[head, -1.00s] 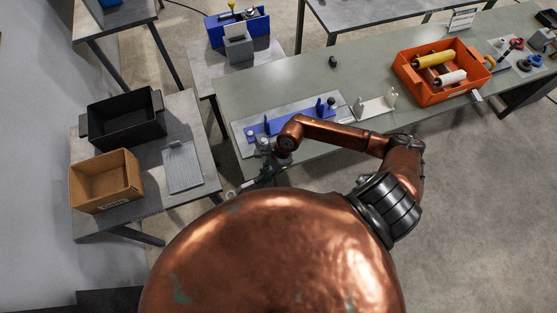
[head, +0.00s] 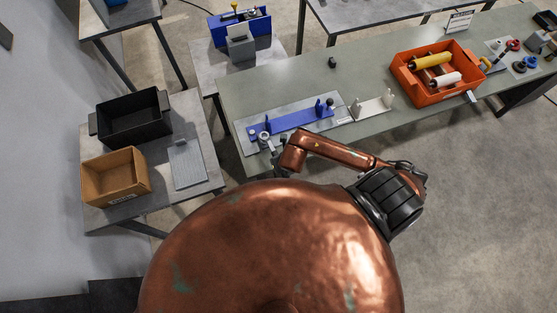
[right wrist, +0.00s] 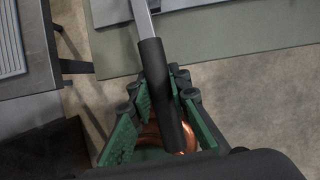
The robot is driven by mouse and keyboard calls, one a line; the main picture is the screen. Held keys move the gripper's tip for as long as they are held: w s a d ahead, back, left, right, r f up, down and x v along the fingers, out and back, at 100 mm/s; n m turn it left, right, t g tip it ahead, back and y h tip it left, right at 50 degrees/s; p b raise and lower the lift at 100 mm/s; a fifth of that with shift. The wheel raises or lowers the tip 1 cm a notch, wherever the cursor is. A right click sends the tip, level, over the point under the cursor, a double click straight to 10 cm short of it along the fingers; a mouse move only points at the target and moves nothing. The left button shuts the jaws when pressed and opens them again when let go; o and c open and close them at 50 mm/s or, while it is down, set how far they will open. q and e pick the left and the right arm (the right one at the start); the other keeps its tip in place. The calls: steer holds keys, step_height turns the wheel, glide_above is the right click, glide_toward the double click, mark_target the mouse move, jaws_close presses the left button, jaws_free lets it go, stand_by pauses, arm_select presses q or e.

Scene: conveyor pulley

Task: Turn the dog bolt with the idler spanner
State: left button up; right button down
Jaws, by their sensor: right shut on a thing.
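The idler spanner's black handle (right wrist: 160,85) is between the green-padded fingers of my right gripper (right wrist: 158,92), which is shut on it. Its grey shaft runs out of the top of the right wrist view. In the head view my right gripper (head: 277,160) is mostly hidden by my arm, at the green bench's near edge. A grey round end (head: 264,136), seemingly the spanner's, shows over the left end of the blue idler fixture (head: 303,120). I cannot make out the dog bolt or whether the spanner is around it. My left gripper is not in view.
A white bracket (head: 371,107) stands right of the fixture. An orange crate (head: 437,94) holds yellow and white rollers. At left, a side table carries a black bin (head: 133,120), a cardboard box (head: 113,178) and a grey panel (head: 186,164). The bench behind the fixture is largely clear.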

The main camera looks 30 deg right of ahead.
steer(key=shift+d+n+b, duration=0.3)
steer(key=shift+d+b, duration=0.05)
steer(key=shift+d, duration=0.05)
arm_select(q)
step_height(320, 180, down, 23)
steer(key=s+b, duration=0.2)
steer(key=b, duration=2)
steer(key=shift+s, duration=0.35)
arm_select(e)
steer(key=w+d+n+g+y, duration=0.1)
steer(key=w+d+n+y, duration=0.1)
steer(key=w+d+n, duration=0.3)
steer(key=w+d+n+g+y, duration=0.2)
steer(key=w+d+n, duration=0.4)
steer(key=d+n, duration=0.5)
steer(key=shift+w+d+f+n+y, duration=0.3)
steer(key=shift+d+f+n+y, duration=0.1)
steer(key=shift+y, duration=0.2)
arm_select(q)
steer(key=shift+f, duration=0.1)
arm_select(e)
steer(key=shift+a, duration=0.1)
steer(key=shift+f, duration=0.45)
